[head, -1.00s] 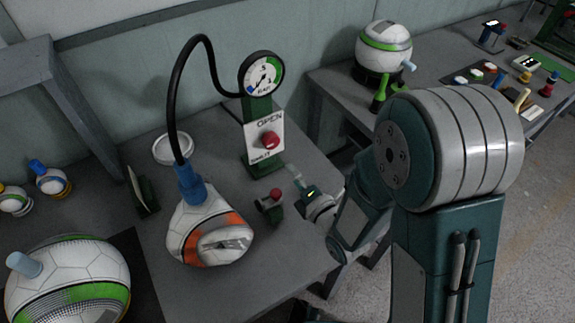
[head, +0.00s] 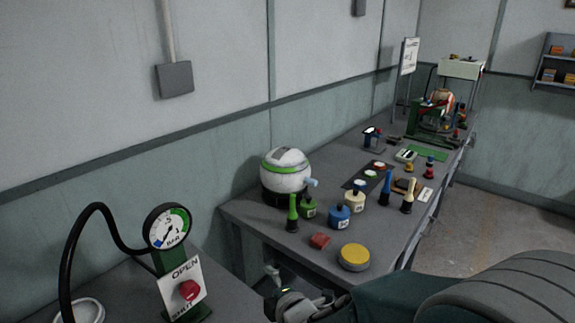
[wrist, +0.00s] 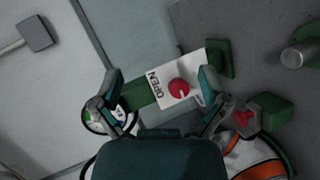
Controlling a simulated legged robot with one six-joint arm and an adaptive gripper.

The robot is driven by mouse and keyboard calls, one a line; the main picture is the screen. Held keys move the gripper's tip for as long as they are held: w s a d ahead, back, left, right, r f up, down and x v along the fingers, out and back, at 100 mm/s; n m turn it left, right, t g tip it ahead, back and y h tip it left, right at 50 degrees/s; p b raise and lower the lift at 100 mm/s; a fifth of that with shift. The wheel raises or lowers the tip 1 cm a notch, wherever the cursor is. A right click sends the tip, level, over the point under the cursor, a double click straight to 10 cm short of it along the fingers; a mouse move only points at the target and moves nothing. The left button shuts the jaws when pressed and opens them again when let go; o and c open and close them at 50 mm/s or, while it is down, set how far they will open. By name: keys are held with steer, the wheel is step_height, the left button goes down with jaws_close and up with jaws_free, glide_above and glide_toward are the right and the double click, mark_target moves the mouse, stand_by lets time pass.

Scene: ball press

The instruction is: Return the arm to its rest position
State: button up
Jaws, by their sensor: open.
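My arm runs in from the lower right of the head view, with my gripper (head: 292,292) at the bottom centre, right of the gauge stand. In the wrist view, my gripper (wrist: 160,78) has its fingers spread apart with nothing held between them. Beyond the fingers is the white OPEN panel (wrist: 163,76) with a red knob (wrist: 180,88). The same panel (head: 176,276) and knob (head: 190,290) show at the lower left of the head view, below a round pressure gauge (head: 167,228).
A black hose (head: 75,240) arches left of the gauge. A red-topped green fitting (wrist: 262,118) and orange-white ball (wrist: 258,158) show in the wrist view.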

steer(key=s+d+r+m+h, duration=0.1)
steer(key=d+r+m+h, duration=0.3)
steer(key=d+m, duration=0.35)
steer(key=s+d+r+m+g+h, duration=0.1)
steer(key=s+d+r+m+g, duration=0.2)
steer(key=s+d+m, duration=0.3)
steer(key=s+d+r+m+g+h, duration=0.2)
steer(key=s+d+m, duration=0.4)
steer(key=s, duration=0.6)
steer(key=shift+r+m+g, duration=0.65)
steer(key=shift+m+g, duration=0.05)
steer(key=shift+m, duration=0.55)
